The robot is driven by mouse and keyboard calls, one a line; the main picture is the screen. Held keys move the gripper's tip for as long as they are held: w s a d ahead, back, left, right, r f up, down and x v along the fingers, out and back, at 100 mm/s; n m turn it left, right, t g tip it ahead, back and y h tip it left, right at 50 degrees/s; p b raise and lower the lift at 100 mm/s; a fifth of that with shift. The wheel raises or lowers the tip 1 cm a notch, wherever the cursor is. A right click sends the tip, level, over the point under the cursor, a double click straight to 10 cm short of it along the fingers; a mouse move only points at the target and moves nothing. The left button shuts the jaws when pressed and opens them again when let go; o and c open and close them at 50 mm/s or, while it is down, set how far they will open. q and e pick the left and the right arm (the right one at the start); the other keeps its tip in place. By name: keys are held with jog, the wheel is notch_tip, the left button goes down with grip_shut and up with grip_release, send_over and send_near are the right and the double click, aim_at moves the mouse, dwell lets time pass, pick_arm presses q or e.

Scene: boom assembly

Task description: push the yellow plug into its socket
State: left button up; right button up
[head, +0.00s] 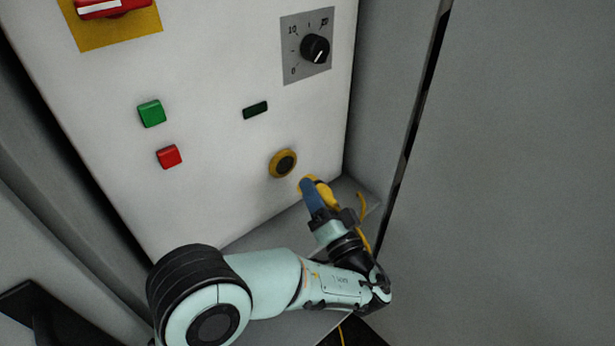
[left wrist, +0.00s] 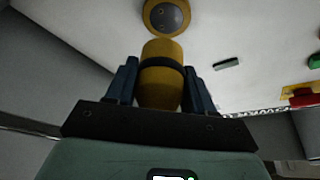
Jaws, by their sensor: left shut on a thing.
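The yellow plug (left wrist: 161,85) has a dark band around its middle and sits between the blue fingers of my left gripper (left wrist: 161,90). My left gripper (head: 308,188) is shut on it. In the head view part of the plug (head: 326,194) shows beside the blue finger. The socket (head: 284,163) is a yellow ring with a dark centre on the white panel. It lies up and left of the plug in the head view. In the left wrist view the socket (left wrist: 167,16) is just beyond the plug's front end; they look apart. My right gripper is not in view.
The white panel (head: 215,75) carries a green button (head: 152,113), a red button (head: 169,157), a dark display (head: 255,110), a dial (head: 315,49) and a red switch (head: 110,6). A yellow cable (head: 362,206) hangs over the grey ledge. A grey side wall (head: 391,80) stands on the right.

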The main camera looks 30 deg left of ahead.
pick_arm(q)
jog(key=shift+w+a, duration=0.15)
jog(key=shift+a, duration=0.05)
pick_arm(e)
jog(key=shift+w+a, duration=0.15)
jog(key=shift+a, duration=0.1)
pick_arm(q)
jog(key=shift+d+r, duration=0.1)
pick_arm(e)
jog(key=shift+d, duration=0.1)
